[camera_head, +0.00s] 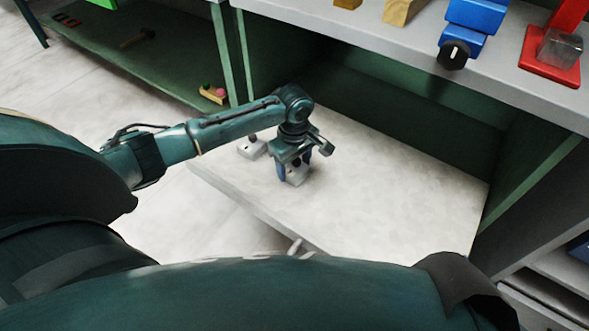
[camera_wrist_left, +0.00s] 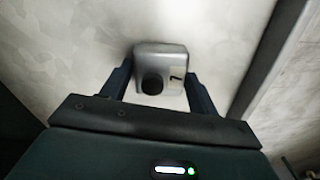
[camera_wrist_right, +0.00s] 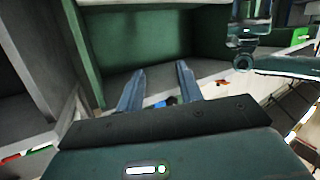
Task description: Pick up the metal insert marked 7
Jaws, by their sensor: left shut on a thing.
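The metal insert marked 7 (camera_wrist_left: 174,58) is a small grey block with a black round knob and a dark 7, seen in the left wrist view. My left gripper (camera_wrist_left: 160,72) has its blue fingers on both sides of it and is shut on it. In the head view the same insert (camera_head: 296,179) shows between the fingers of my left gripper (camera_head: 293,174), low at the pale board; I cannot tell whether it touches the board. A second insert (camera_head: 251,149) with a dark knob stands just left of it. My right gripper (camera_wrist_right: 158,72) is open, with nothing seen between its fingertips.
The pale board (camera_head: 395,195) is bare to the right of the inserts. Above it a grey worktop (camera_head: 380,35) carries wooden blocks, a blue device (camera_head: 473,20) and a red stand (camera_head: 550,66). A green shelf (camera_head: 120,55) with small items is at the left.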

